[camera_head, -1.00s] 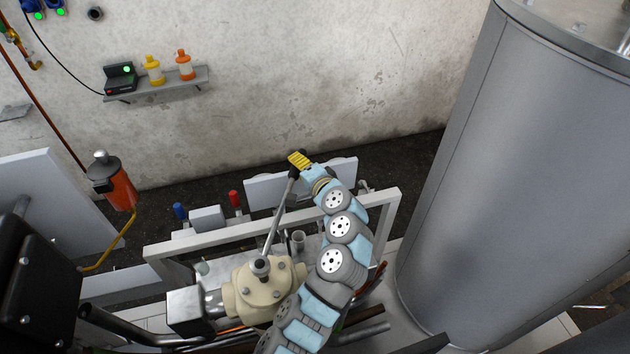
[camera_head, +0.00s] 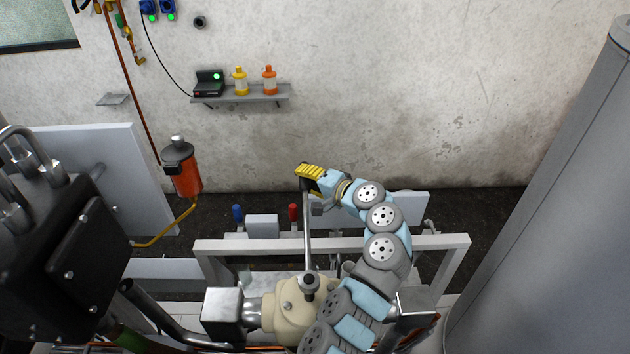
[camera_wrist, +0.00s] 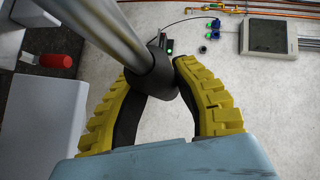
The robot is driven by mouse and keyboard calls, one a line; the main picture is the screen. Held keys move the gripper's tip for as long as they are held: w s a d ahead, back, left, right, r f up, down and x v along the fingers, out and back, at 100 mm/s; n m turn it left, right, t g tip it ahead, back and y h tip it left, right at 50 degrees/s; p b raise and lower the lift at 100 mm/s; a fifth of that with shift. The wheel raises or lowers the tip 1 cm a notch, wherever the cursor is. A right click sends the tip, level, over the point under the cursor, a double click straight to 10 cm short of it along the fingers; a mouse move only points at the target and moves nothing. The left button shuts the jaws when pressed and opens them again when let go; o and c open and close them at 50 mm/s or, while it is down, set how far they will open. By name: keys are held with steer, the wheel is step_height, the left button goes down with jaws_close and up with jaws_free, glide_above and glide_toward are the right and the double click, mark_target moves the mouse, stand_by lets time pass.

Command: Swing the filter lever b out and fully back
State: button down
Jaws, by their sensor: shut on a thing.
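The lever (camera_head: 307,235) is a thin grey rod on a cream valve-like body (camera_head: 288,306). No letter shows on it, so I cannot read whether it is b. It stands nearly straight up in the head view, from its round pivot to my gripper (camera_head: 308,177). My gripper has yellow ribbed fingers and is shut around the dark knob at the lever's far end. In the wrist view the lever (camera_wrist: 105,32) comes in from the upper left, and its dark knob (camera_wrist: 162,75) sits between the fingers (camera_wrist: 165,85). The fingers hide part of the knob.
A pale frame (camera_head: 225,247) runs behind the body. Beyond it stand a blue handle (camera_head: 237,213) and a red handle (camera_head: 293,212). An orange canister (camera_head: 184,180) is at left. A large grey drum (camera_head: 550,220) fills the right. The wall shelf (camera_head: 245,98) holds bottles.

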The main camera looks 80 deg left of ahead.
steer(key=shift+s+f, duration=0.15)
steer(key=c, duration=0.8)
jaws_free()
steer(key=shift+s, duration=0.1)
steer(key=v, duration=1.2)
steer(key=shift+a, duration=0.15)
